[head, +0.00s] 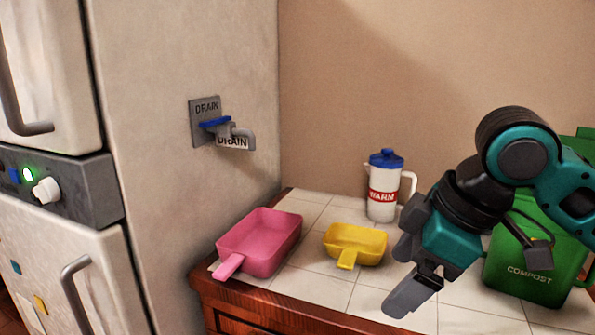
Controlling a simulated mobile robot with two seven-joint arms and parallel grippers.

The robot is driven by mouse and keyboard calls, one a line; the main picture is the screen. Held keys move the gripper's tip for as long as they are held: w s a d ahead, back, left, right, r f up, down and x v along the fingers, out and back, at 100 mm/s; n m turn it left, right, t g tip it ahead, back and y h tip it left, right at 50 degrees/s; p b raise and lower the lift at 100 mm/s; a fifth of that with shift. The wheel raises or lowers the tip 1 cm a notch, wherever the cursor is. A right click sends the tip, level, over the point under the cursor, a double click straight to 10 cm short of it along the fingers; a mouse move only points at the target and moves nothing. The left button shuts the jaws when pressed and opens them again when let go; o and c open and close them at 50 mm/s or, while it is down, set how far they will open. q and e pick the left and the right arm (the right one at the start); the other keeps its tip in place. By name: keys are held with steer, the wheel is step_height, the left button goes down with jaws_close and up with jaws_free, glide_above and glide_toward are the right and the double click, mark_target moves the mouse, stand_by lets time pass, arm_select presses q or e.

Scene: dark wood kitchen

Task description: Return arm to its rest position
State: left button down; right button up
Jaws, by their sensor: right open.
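My right gripper (405,272) hangs over the right part of the white tiled counter (311,283), on the teal and black arm that comes in from the right. Its two grey fingers are apart, and I see nothing between them. It is to the right of the yellow scoop (356,243) and in front of the green compost bin (530,262). My left gripper is not in the head view.
A pink scoop (262,240) lies at the counter's left end. A white jug (383,190) with a blue lid and a red "WARM" band stands behind the yellow scoop. A drain tap (230,132) juts from the pale appliance side. The front tiles are clear.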

steer(key=s+a+f+m+t+y, duration=0.1)
steer(key=s+a+f+m, duration=0.1)
steer(key=f, duration=0.6)
steer(key=s+a+f+m+y, duration=0.1)
steer(key=a+f+m, duration=0.1)
steer(key=f, duration=0.6)
steer(key=s+d+f+m+h, duration=0.6)
steer(key=s+d+f+m, duration=0.2)
steer(key=s+d+f, duration=0.5)
arm_select(q)
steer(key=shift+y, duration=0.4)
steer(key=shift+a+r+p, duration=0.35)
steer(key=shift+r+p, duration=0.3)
steer(key=shift+p, duration=0.4)
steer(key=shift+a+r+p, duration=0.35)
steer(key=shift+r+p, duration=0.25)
steer(key=shift+p, duration=0.45)
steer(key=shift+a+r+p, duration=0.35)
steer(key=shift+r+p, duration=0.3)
steer(key=shift+p, duration=0.4)
arm_select(e)
steer(key=w+a+f+t+y, duration=0.2)
steer(key=w+a+t, duration=0.2)
steer(key=w+t, duration=0.2)
steer(key=shift+a+n+t, duration=0.25)
steer(key=shift+n+t, duration=0.15)
